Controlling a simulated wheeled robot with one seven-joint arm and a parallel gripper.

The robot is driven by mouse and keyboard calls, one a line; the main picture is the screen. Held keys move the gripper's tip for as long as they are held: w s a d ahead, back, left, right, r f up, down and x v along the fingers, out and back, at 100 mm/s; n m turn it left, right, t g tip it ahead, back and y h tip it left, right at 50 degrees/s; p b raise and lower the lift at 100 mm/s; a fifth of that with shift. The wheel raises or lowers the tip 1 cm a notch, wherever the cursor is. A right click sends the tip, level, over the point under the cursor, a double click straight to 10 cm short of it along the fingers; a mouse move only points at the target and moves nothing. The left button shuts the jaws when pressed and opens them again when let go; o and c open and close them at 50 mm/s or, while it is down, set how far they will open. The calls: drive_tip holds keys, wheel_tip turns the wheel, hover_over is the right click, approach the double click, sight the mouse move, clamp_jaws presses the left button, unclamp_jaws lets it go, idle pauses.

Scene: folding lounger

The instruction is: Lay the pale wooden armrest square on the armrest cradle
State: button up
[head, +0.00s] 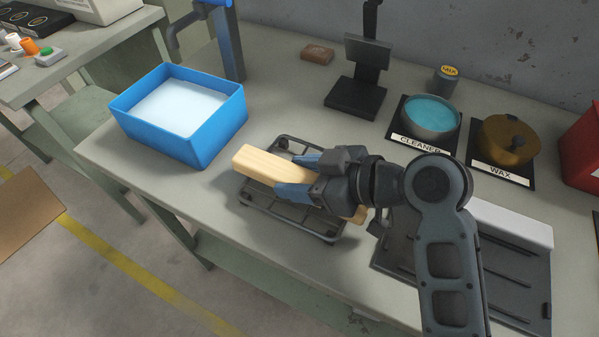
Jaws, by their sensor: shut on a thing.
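The pale wooden armrest (262,166) is a long, light bar. My gripper (300,175) is shut on it near its middle. The armrest lies lengthwise over a dark open-frame rack (256,207); its left end reaches past the rack's far left side. I cannot tell whether it touches the rack or hangs just above it. My gripper and wrist hide part of the armrest; its other end shows below the wrist. A dark grey ribbed plate (494,290) lies at the right, partly behind my arm. Neither is labelled, so I cannot tell which is the armrest cradle.
A blue bin (201,131) with pale contents stands left of the rack. Behind are a black stand (355,98), a brown block (317,54), a teal cleaner pot (430,118) and a wax pot (507,141). A white bar (510,222) lies along the plate's back. The bench's front-left strip is clear.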

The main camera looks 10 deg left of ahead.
drive_tip(key=shift+f, duration=0.2)
drive_tip(key=o, duration=1.1)
